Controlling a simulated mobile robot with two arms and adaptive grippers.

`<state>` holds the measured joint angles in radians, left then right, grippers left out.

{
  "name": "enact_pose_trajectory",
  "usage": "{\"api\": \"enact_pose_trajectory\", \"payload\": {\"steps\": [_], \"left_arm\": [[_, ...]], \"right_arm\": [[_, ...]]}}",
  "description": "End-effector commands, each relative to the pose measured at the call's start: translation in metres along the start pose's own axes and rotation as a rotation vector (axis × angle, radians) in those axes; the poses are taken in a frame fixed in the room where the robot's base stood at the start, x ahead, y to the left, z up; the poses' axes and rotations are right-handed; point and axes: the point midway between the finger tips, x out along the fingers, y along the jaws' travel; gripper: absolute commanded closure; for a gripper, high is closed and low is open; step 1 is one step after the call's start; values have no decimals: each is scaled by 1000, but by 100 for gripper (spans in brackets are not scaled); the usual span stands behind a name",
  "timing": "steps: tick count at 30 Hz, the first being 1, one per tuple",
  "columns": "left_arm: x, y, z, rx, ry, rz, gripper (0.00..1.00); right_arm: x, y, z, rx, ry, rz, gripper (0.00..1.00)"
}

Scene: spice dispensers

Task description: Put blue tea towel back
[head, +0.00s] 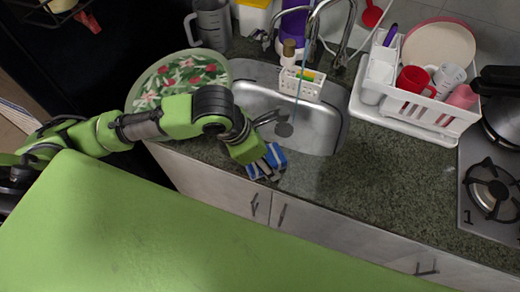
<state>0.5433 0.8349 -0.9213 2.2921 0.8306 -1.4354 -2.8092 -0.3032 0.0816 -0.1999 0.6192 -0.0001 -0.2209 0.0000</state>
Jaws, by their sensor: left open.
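The blue tea towel (277,153), blue with white parts, is at the front edge of the counter, just below the sink. My left gripper (267,171) reaches in from the left and is right over the towel, with its dark fingertips among the blue and white cloth. The gripper is open. The green wrist hides part of the towel, and I cannot tell whether the fingers touch it. My right gripper is not in view.
The steel sink (318,138) lies behind the towel, with a small white caddy (309,90) at its back. A white dish rack (436,116) and stove (477,222) stand right. The front-right counter (385,180) is clear.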

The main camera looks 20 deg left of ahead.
Motion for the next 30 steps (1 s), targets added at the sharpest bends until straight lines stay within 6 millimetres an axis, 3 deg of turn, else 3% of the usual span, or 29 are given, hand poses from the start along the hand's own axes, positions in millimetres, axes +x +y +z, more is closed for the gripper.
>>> {"api": "enact_pose_trajectory", "payload": {"steps": [16, 21, 30], "left_arm": [[-103, 2, 1, 1, -3, 5, 39], [-116, 0, 0, 0, 0, 2, 39], [-118, 0, 0, -1, 0, 2, 39]], "right_arm": [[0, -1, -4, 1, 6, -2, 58], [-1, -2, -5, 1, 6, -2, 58], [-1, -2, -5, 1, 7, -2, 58]]}}
